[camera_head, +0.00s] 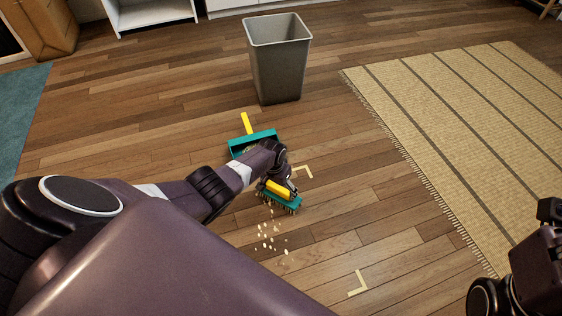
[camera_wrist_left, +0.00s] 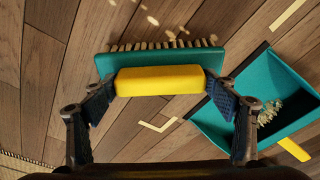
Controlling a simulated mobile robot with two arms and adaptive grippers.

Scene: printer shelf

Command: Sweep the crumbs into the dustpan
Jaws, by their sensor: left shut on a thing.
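The brush, teal with a yellow grip (camera_head: 279,189), is at floor level in the head view, bristles down. My left gripper (camera_head: 290,190) is shut on its yellow grip; the brush (camera_wrist_left: 160,78) lies between both fingers (camera_wrist_left: 160,95) in the left wrist view. Pale crumbs (camera_head: 267,238) lie scattered on the floor on the near side of the brush. The teal dustpan (camera_head: 240,144) with a yellow handle lies beyond the brush, partly hidden by my left arm. In the left wrist view the dustpan (camera_wrist_left: 220,125) holds a small pile of crumbs (camera_wrist_left: 268,112).
A grey bin (camera_head: 278,65) stands beyond the dustpan. A striped beige rug (camera_head: 470,120) covers the right side. Pale corner marks (camera_head: 358,284) are on the wooden floor. Part of my right arm shows at the lower right. Bare floor lies left of the dustpan.

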